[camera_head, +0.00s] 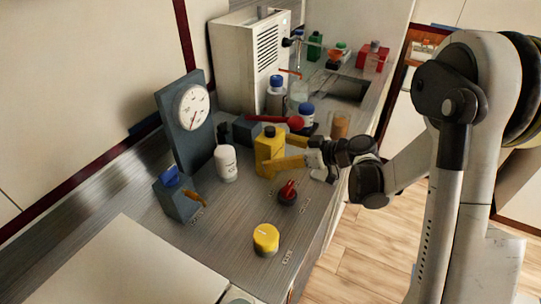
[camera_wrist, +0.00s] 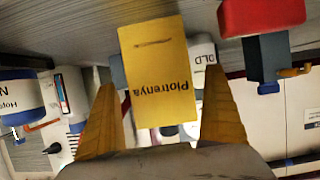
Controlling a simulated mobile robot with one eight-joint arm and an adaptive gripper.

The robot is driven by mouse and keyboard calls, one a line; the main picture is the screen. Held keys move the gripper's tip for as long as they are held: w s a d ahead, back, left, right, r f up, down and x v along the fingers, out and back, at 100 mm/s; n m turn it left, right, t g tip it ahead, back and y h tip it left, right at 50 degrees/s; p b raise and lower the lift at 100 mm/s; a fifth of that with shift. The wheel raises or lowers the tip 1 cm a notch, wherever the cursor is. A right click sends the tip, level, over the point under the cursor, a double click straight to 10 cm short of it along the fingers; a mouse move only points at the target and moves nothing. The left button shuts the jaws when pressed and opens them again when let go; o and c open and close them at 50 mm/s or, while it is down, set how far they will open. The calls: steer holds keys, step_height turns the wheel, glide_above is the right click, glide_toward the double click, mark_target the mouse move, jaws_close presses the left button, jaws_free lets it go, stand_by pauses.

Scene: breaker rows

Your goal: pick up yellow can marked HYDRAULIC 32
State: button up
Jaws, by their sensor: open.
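A yellow can (camera_head: 267,154) with a dark cap stands upright on the grey counter in the head view. In the wrist view the yellow can (camera_wrist: 160,50) shows a flat face with upside-down lettering that looks like "Piotrenya". I cannot read HYDRAULIC 32 on it in either view. My gripper (camera_head: 279,152) is open, with its yellow fingers reaching toward the can from the right. In the wrist view my gripper (camera_wrist: 157,88) has one finger to each side of the can, with gaps visible. Part of the can's right side is hidden by the fingers.
A white bottle (camera_head: 226,163) stands left of the can, near a dark gauge stand (camera_head: 181,125). A red-handled dark object (camera_head: 288,191) and a yellow round knob (camera_head: 266,239) are in front. A red handle (camera_head: 290,122) and a blue-capped bottle (camera_head: 306,112) are behind.

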steer(key=x, duration=0.3)
steer(key=shift+f+b, duration=0.1)
steer(key=shift+b, duration=0.25)
steer(key=c, duration=1.5)
